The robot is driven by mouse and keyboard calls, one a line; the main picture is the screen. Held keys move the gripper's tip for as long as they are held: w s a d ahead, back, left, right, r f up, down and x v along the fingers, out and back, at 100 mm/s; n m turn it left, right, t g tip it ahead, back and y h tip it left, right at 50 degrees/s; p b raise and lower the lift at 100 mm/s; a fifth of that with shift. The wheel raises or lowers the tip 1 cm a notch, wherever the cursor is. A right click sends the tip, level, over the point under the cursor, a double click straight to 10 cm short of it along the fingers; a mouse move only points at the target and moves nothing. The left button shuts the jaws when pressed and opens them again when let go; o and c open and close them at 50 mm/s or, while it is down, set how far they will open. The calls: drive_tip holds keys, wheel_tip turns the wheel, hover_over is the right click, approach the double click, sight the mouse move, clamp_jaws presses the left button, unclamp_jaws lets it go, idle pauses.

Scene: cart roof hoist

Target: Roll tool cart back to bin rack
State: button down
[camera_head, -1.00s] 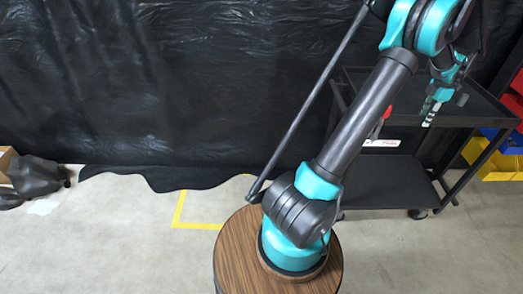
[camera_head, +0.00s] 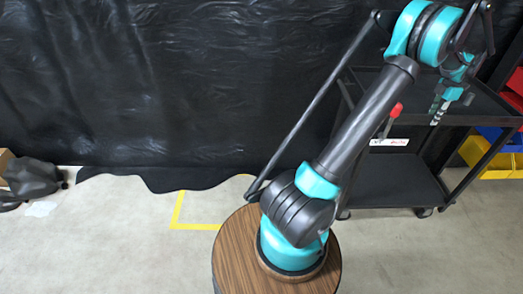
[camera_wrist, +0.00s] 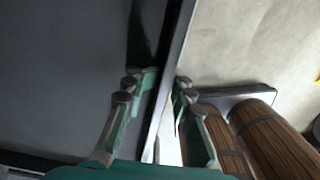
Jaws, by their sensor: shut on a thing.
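The black tool cart (camera_head: 390,182) stands at the right in the head view, against the dark sheeting. It has an upper tray, a lower shelf and castors. My gripper (camera_head: 436,115) is at the near edge of the upper tray. In the wrist view my gripper (camera_wrist: 160,88) has a finger on each side of the cart's thin rim (camera_wrist: 168,75) and is shut on it. The dark tray surface lies left of the rim and the floor right of it. The bin rack shows only in part at the right edge, with yellow (camera_head: 488,158), blue and red bins; the cart partly hides it.
A red-tipped lever (camera_head: 394,114) and a white label (camera_head: 389,142) are at the cart's near side. Yellow tape (camera_head: 195,226) marks the floor at centre left. A dark bundle (camera_head: 32,177) lies at far left. The floor (camera_head: 430,255) in front of the cart is clear.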

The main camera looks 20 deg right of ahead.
sight(453, 117)
drive_tip(key=shift+s+d+f, duration=0.1)
drive_tip(key=shift+s+d, duration=0.5)
drive_tip(key=shift+d, duration=0.75)
drive_tip(key=shift+s+d+r, duration=0.1)
drive_tip(key=shift+s+d, duration=0.55)
drive_tip(key=shift+d, duration=0.7)
drive_tip(key=shift+s+d+f, duration=0.1)
drive_tip(key=shift+s+d, duration=0.5)
drive_tip(key=shift+d, duration=0.75)
drive_tip(key=c, duration=1.4)
unclamp_jaws()
drive_tip(key=shift+c, duration=0.2)
drive_tip(key=shift+w+r, duration=0.2)
drive_tip(key=shift+w, duration=0.1)
drive_tip(key=shift+r, duration=3.9)
